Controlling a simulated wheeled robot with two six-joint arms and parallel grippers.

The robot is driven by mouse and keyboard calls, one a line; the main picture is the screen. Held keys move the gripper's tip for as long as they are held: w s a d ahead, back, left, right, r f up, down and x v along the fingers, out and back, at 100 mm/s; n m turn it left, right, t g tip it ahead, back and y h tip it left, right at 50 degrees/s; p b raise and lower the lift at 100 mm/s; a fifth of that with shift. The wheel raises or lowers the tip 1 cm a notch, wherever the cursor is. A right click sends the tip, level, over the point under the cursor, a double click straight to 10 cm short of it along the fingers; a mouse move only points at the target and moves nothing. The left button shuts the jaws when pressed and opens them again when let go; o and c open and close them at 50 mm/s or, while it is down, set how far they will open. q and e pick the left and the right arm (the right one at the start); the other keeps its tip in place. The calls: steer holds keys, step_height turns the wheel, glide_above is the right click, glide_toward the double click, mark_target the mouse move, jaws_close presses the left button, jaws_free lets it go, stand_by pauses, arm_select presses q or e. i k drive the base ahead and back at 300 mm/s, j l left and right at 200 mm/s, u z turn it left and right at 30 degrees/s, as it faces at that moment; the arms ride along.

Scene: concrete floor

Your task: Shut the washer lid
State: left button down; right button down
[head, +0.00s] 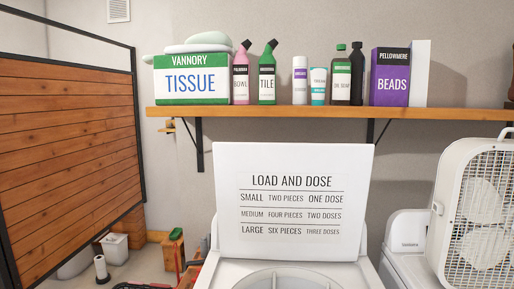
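The washer lid (291,170) stands open, raised nearly upright behind the washer top. It is a white panel with printed lines about load and dose. The white washer (228,275) is at the bottom centre, and part of its round tub opening (290,280) shows at the lower edge of the head view. The rest of the washer is cut off below. Neither of my grippers is in view.
A wooden shelf (330,113) runs above and behind the lid, with a tissue box (192,85), several bottles and a beads box (389,82). A white box fan (478,205) stands at the right on a second white appliance (405,255). A wooden partition (70,150) is at the left.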

mark_target(282, 201)
steer(key=i+j+z, duration=0.2)
steer(key=j, duration=0.2)
steer(key=i+j+z, duration=0.2)
steer(key=j, duration=0.2)
steer(key=j+z, duration=0.2)
steer(key=j, duration=0.2)
steer(key=i+j+z, duration=0.15)
steer(key=j, duration=0.35)
steer(key=j+z, duration=0.2)
steer(key=j, duration=0.25)
steer(key=i, duration=0.05)
